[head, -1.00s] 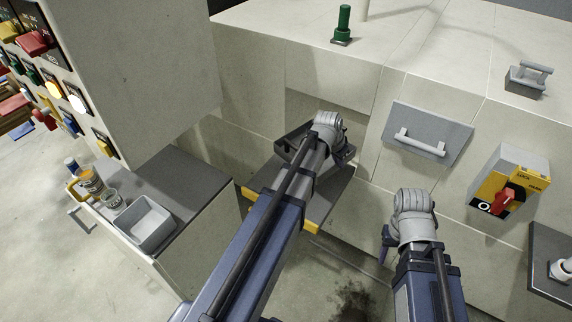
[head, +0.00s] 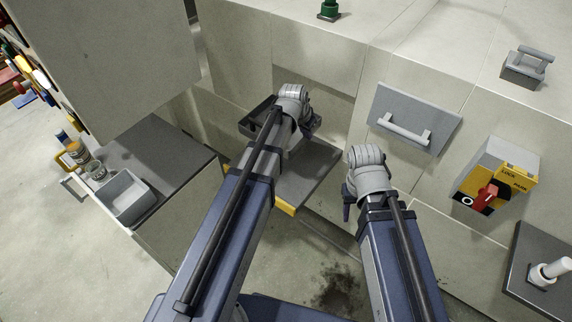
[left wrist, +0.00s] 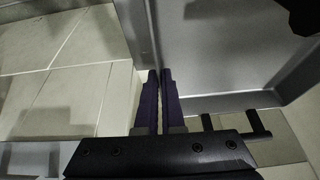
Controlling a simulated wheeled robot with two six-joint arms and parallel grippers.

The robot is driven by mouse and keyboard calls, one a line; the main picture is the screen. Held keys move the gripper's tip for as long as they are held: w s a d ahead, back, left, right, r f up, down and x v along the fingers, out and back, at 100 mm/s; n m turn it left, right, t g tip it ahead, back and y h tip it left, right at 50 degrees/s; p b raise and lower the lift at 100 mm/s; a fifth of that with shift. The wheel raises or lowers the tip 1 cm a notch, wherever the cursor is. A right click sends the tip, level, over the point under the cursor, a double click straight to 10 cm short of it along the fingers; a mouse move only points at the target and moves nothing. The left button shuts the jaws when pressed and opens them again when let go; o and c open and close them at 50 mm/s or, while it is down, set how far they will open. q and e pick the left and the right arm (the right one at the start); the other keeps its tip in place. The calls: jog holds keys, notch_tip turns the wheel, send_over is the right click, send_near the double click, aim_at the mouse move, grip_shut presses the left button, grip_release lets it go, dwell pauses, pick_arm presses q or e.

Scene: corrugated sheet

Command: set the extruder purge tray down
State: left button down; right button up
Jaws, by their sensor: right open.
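The extruder purge tray, dark and shallow, shows in the head view (head: 257,113) behind my left wrist, close to the machine front. It sits above or on a grey shelf with a yellow edge (head: 316,172); I cannot tell if they touch. In the left wrist view the tray's grey inside (left wrist: 215,50) fills the upper right. My left gripper (left wrist: 160,98) has its fingers close together on the tray's wall. My arm hides these fingers in the head view. My right gripper (head: 348,203) is open and empty, in front of the machine, right of the shelf.
A grey panel with a handle (head: 413,118) and a yellow switch box with a red knob (head: 498,178) are on the machine front at right. A dark-topped cabinet (head: 165,150) at left holds a light grey bin (head: 126,196) and small containers. A dark stain marks the floor.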

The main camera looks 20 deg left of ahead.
pick_arm(q)
jog(key=d+f+b, duration=0.1)
jog(key=f, duration=0.1)
jog(key=d+f+b, duration=0.1)
jog(key=shift+d+f, duration=0.3)
jog(key=shift+f, duration=0.1)
pick_arm(e)
notch_tip(320, 180, down, 4)
jog(key=shift+r, duration=0.1)
pick_arm(q)
jog(key=shift+b, duration=0.3)
notch_tip(320, 180, down, 10)
jog(key=b, duration=0.9)
jog(key=shift+b, duration=0.4)
pick_arm(e)
notch_tip(320, 180, down, 10)
pick_arm(q)
jog(key=shift+f, duration=0.15)
jog(key=c, duration=1)
grip_release()
jog(key=shift+c, duration=0.2)
